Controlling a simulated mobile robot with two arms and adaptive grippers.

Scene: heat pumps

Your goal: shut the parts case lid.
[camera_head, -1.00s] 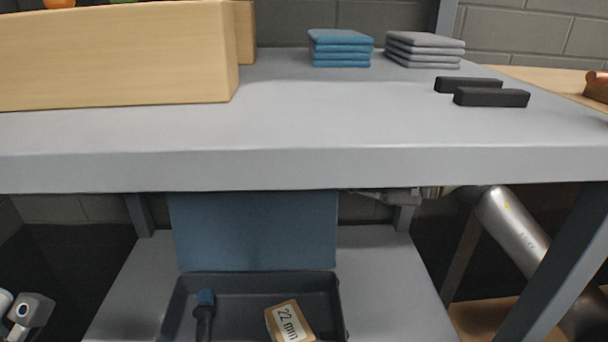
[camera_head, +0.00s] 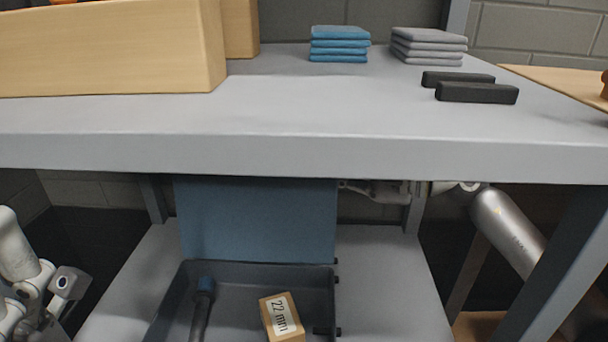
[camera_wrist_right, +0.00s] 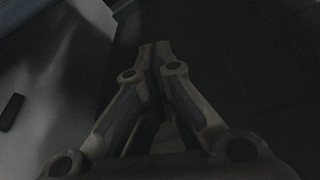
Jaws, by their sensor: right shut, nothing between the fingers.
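The parts case (camera_head: 258,273) is an open dark grey tray on the lower shelf, under the grey table. Its blue lid (camera_head: 258,220) stands up at the back of the tray, its top edge hidden by the tabletop. Inside lie a dark tool with a blue end (camera_head: 203,300) and a box marked 22 mm (camera_head: 282,318). My right gripper (camera_head: 345,185) is just right of the lid, under the tabletop; whether it touches the lid I cannot tell. In the right wrist view its fingers (camera_wrist_right: 154,52) are together and empty. My left arm shows at the left edge, without its fingers.
The tabletop's front edge (camera_head: 300,156) overhangs the case. On it stand a wooden box (camera_head: 110,50), blue pads (camera_head: 339,45), grey pads (camera_head: 428,46) and two black bars (camera_head: 476,93). A table leg (camera_head: 555,265) stands at right. The shelf (camera_head: 390,285) is clear right of the case.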

